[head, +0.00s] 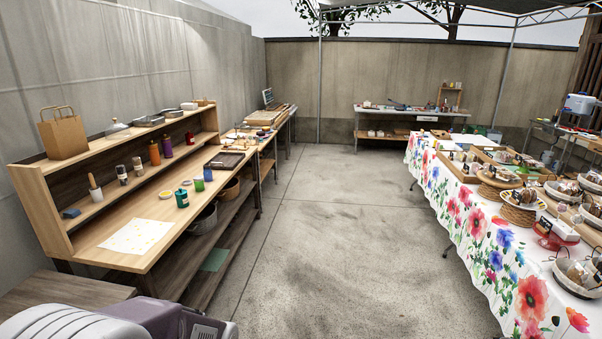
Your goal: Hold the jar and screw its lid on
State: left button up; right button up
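Several jar-like containers stand on the wooden workbench (112,252) at the left. A dark green jar (182,199) stands upright near the bench's front edge, with a dark top. A flat yellow disc (166,195) lies beside it; I cannot tell whether it is a lid. A small blue-topped green container (207,174) stands farther back, with small round pieces (198,184) near it. I cannot tell which of these are the task's jar and lid. Neither of my grippers is in view.
A floral-clothed table (480,235) with baskets stands at the right. The concrete floor (330,230) between is clear.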

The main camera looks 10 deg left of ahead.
aim_at(207, 173)
jog(key=i+j+u, duration=0.15)
jog(key=i, duration=0.45)
jog(key=i+u, duration=0.15)
jog(key=i, duration=0.45)
jog(key=i+u, duration=0.15)
jog(key=i, duration=0.45)
jog(key=i+l+u, duration=0.15)
jog(key=i, duration=0.45)
jog(key=i+l+u, duration=0.15)
jog(key=i, duration=0.4)
jog(key=i+u, duration=0.1)
jog(key=i, duration=0.4)
jog(key=i+l+u, duration=0.1)
jog(key=i, duration=0.4)
jog(key=i+l+u, duration=0.1)
jog(key=i, duration=0.4)
jog(key=i+l+u, duration=0.1)
jog(key=i+u, duration=0.35)
jog(key=i+l+u, duration=0.25)
jog(key=u, duration=0.2)
jog(key=i, duration=0.1)
